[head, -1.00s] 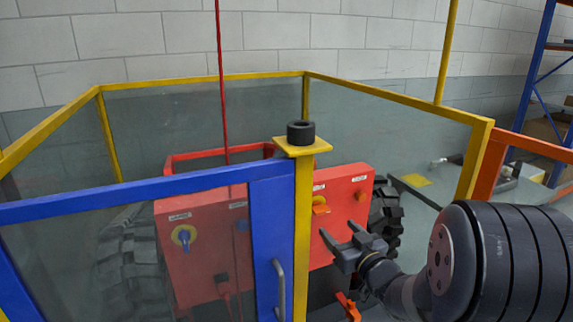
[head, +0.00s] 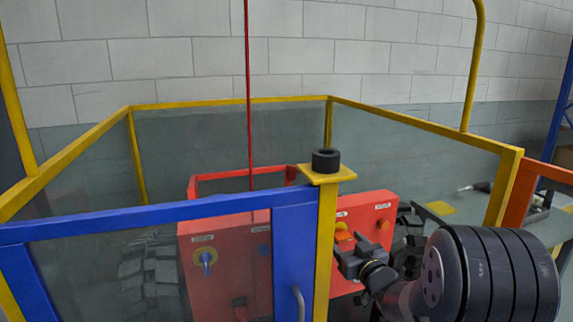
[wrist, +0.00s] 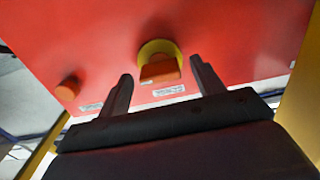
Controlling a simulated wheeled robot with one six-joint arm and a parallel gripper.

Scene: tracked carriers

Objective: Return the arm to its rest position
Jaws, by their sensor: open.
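My gripper (head: 345,243) is in front of the red control box, at the right of the yellow post in the head view. In the wrist view my gripper (wrist: 161,72) is open, its two dark fingers apart and pointing at the red panel (wrist: 95,35). An orange knob on a yellow round base (wrist: 160,68) shows between the fingertips. No object is held. I cannot tell whether the fingers touch the panel. My arm reaches in from the lower right in the head view.
A yellow post (head: 325,240) with a black cap (head: 326,161) stands just left of my gripper. A blue gate (head: 150,216) and yellow-framed clear panels (head: 420,150) surround the red box (head: 225,260). An orange rail (head: 545,172) is at the right.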

